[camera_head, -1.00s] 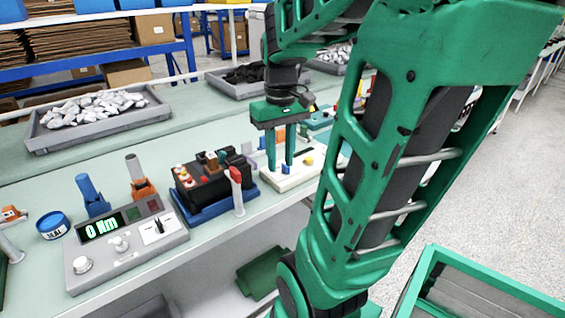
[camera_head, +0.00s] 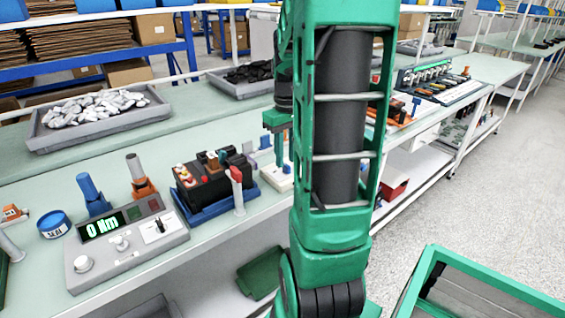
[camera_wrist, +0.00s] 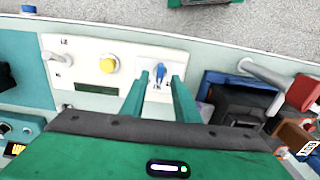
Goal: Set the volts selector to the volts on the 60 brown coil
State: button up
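My gripper (camera_wrist: 161,76) is open, with one green finger on each side of the blue knob in the picture. Contact cannot be told. In the head view the box's left end (camera_head: 273,180) and part of my gripper (camera_head: 279,147) show beside my arm, which hides the rest. A brown piece (camera_head: 212,160) sits on a black unit; in the wrist view a brown block (camera_wrist: 292,133) has a small label, not clearly legible.
The black unit sits on a blue base (camera_head: 205,210) left of the box, with a red-topped lever (camera_head: 236,180) in front. A grey torque console (camera_head: 122,245) reads "0 Nm". A tray of silver parts (camera_head: 42,143) stands behind. Another bench (camera_head: 495,68) stretches right.

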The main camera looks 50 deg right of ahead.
aim_at(286, 168)
jog(key=shift+f, duration=1.2)
grip_shut()
jog(key=shift+m, duration=0.3)
jog(key=m, duration=0.4)
jog(key=shift+w+a+m, duration=0.1)
jog(key=shift+m, duration=2)
